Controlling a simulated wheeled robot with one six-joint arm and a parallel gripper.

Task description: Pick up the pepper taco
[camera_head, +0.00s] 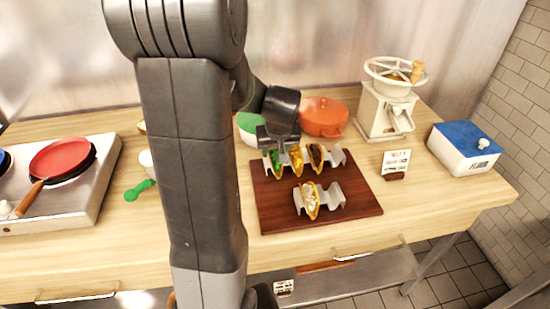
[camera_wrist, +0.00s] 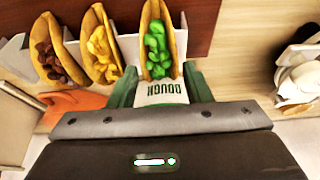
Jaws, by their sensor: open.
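The taco with green filling, which looks like the pepper taco (camera_head: 277,161), stands at the left end of the back metal rack. It also shows in the wrist view (camera_wrist: 158,45), near the top centre. A yellow-filled taco (camera_head: 297,159) and a brown-filled taco (camera_head: 317,156) stand beside it in the same rack. My gripper (camera_head: 279,143) is open and empty, close above the back of the green-filled and yellow-filled tacos.
A wooden board (camera_head: 281,216) carries both racks. The front rack (camera_head: 333,197) holds a pale-filled taco (camera_head: 310,201). Behind stand a green-and-white tub marked DOUGH (camera_wrist: 163,91), an orange pot (camera_head: 323,118) and a white grinder (camera_head: 383,113). A small sign (camera_head: 396,162) stands right.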

